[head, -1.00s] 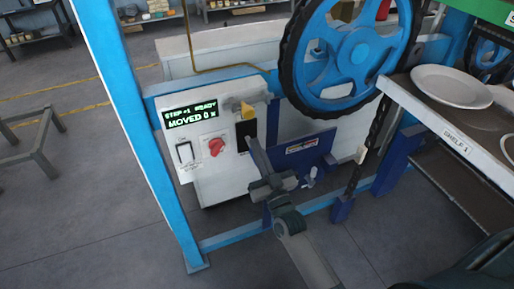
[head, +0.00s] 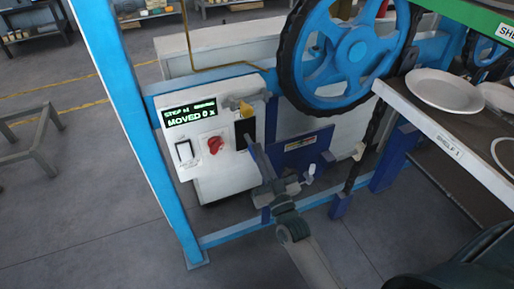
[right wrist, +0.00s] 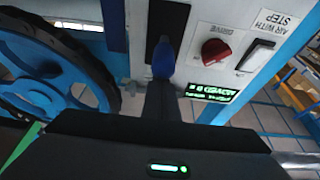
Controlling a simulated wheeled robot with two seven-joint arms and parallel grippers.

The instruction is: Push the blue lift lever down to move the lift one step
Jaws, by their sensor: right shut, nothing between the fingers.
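The blue lift lever (right wrist: 164,60) shows its blue knob in the right wrist view, in front of a black slot (right wrist: 160,20) in the white panel. My right gripper (right wrist: 163,84) is shut and empty, with its fingertips right at the knob; I cannot tell whether they touch. In the head view the right gripper (head: 249,146) reaches up to the slot (head: 244,128) and hides the lever. The display (head: 189,112) reads MOVED 0; the end of its upper line is blurred. My left gripper is not in view.
A red drive knob (head: 214,146) and a rocker switch (head: 184,152) sit left of the slot. A yellow part (head: 246,109) is just above it. The big blue wheel (head: 355,48) and Shelf 1 (head: 450,148) with plates (head: 445,88) are close on the right.

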